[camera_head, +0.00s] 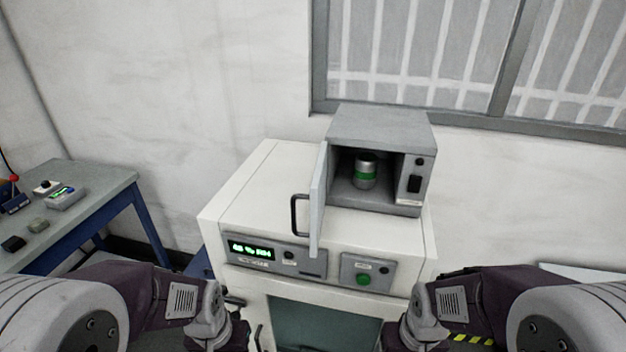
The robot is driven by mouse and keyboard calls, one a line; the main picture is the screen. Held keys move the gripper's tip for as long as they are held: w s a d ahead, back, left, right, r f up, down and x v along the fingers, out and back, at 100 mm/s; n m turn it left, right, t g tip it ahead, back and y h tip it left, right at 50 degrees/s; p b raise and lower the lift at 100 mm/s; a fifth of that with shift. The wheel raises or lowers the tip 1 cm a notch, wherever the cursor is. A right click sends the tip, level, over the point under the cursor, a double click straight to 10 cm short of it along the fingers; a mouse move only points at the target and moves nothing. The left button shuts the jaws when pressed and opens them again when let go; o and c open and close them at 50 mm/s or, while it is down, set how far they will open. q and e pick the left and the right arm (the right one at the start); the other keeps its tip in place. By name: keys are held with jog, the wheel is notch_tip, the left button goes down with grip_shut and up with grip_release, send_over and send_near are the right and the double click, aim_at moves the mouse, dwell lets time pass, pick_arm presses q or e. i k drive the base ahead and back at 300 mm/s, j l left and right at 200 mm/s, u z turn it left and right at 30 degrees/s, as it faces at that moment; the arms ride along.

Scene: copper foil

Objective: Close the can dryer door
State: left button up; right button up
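The can dryer (376,128) is a small grey box on top of a white cabinet. Its door (319,205) stands open, hinged at the left and swung out toward me, with a dark handle (297,214) on its left face. A metal can with a green band (366,171) stands upright inside the chamber. My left gripper (236,318) is low at the left, in front of the cabinet and apart from the door. My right gripper (403,330) is low at the right, also apart from it. The fingertips of both are not clear enough to judge.
The white cabinet (245,190) carries a green digital display (251,250) and a green button (363,279) on its front. A blue-legged table (95,180) with small devices stands at the left. A barred window (430,55) is behind. The cabinet top left of the door is clear.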

aim_at(316, 197)
jog(key=j+z, duration=0.35)
jog(key=j, duration=0.15)
jog(key=j+z, duration=0.35)
jog(key=j, duration=0.15)
jog(key=k+j+z, duration=0.1)
jog(key=j+z, duration=0.2)
jog(key=j, duration=0.2)
